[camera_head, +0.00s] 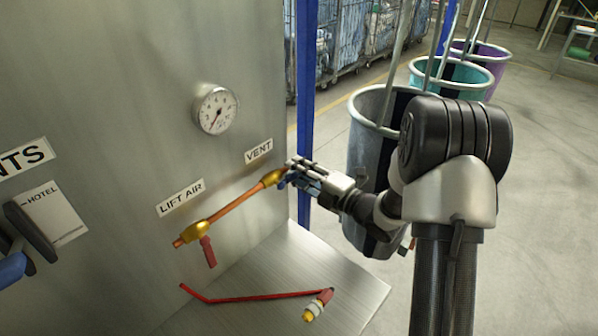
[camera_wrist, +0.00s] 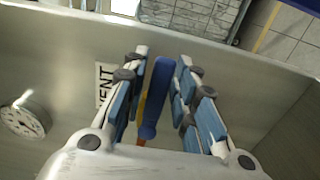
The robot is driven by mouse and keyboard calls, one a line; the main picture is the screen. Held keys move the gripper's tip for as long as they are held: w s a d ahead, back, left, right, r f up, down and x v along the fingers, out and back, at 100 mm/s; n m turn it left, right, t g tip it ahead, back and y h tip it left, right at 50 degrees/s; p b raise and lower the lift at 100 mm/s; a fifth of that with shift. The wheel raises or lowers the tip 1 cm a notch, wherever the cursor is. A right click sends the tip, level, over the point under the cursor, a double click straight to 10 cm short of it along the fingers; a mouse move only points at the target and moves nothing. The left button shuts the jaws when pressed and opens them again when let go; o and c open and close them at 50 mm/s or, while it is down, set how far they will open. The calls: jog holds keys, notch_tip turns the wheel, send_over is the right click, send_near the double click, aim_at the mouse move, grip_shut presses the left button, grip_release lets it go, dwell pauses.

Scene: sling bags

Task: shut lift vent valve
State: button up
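The vent valve is a brass body (camera_head: 272,178) on the right end of a copper pipe (camera_head: 236,209), below the VENT label (camera_head: 258,152). My gripper (camera_head: 289,173) is at this valve and covers most of its handle in the head view. In the wrist view, the blue handle (camera_wrist: 157,90) lies lengthwise between the two blue-padded fingers of my gripper (camera_wrist: 163,62). The fingers are open, with a gap visible on the handle's right; whether the left pads touch it is unclear. The lift air valve (camera_head: 195,233) has a red handle (camera_head: 208,252) hanging down.
A pressure gauge (camera_head: 215,109) is on the steel panel above. A blue post (camera_head: 306,110) and a grey bin (camera_head: 368,150) stand behind my gripper.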

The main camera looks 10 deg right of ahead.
grip_shut()
jog(key=shift+f, duration=0.1)
dwell(0.5)
jog(key=s+a+f+m+b, duration=0.2)
jog(key=f+m, duration=0.1)
jog(key=m, duration=0.6)
jog(key=s+a+f+m+b, duration=0.2)
jog(key=a+f+m, duration=0.1)
jog(key=m, duration=0.6)
jog(key=shift+a+f+b, duration=0.25)
jog(key=shift+f+b, duration=0.05)
jog(key=shift+b, duration=0.05)
dwell(0.4)
jog(key=shift+o, duration=1.8)
grip_release()
jog(key=shift+s, duration=0.1)
